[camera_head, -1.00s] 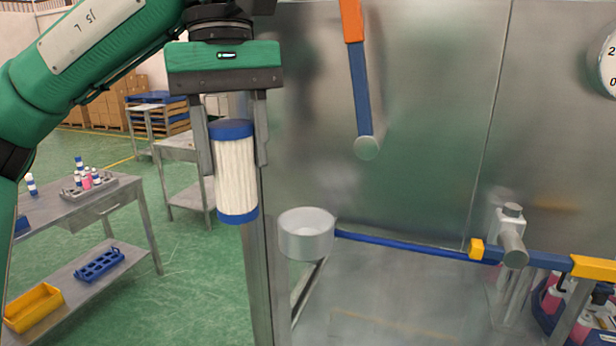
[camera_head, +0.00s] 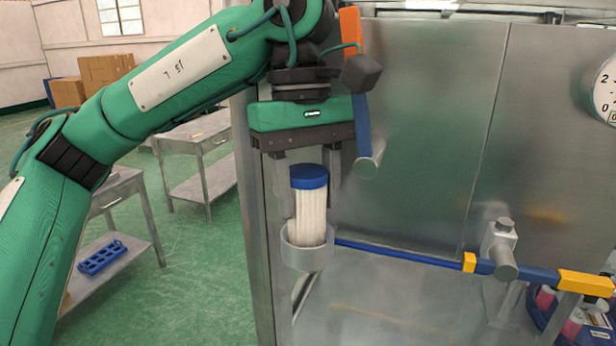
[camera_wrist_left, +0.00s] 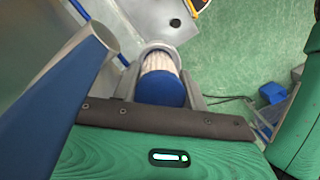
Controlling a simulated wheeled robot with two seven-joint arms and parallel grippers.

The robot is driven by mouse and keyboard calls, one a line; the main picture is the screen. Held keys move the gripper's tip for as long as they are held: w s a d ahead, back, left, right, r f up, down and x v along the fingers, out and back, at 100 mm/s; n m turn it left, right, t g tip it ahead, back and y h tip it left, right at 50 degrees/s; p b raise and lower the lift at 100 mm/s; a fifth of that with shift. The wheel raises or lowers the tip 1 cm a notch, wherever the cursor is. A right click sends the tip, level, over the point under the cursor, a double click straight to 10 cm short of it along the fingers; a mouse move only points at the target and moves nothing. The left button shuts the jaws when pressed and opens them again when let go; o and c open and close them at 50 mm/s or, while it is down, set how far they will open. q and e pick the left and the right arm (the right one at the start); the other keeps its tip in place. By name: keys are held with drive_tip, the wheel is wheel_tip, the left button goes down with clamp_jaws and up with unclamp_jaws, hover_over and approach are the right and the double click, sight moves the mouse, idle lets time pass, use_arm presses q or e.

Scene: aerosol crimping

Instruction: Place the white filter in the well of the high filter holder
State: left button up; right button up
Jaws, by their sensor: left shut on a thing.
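The white filter (camera_head: 311,215) is a pleated white cylinder with a blue cap on top. It stands upright between the fingers of my left gripper (camera_head: 308,205), which is shut on it. Its lower end is inside the rim of the high filter holder (camera_head: 307,258), a grey round cup, and is hidden by the cup wall. I cannot tell whether it rests on the bottom. In the left wrist view the filter's blue cap (camera_wrist_left: 160,89) is between the fingers, with the holder's rim (camera_wrist_left: 158,47) around its far end. My right gripper is not in view.
A blue lever with an orange end (camera_head: 362,120) hangs close to the right of my left gripper. A blue rail (camera_head: 400,253) runs right from the holder to a metal valve (camera_head: 503,245). A steel panel (camera_head: 440,130) stands behind. Grey tables (camera_head: 120,190) are at left.

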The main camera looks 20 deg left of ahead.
use_arm(q)
drive_tip(key=shift+s+f, duration=0.1)
drive_tip(key=shift+d+f+b, duration=0.1)
drive_tip(key=shift+f+b, duration=0.05)
drive_tip(key=shift+b, duration=0.15)
drive_tip(key=o, duration=1)
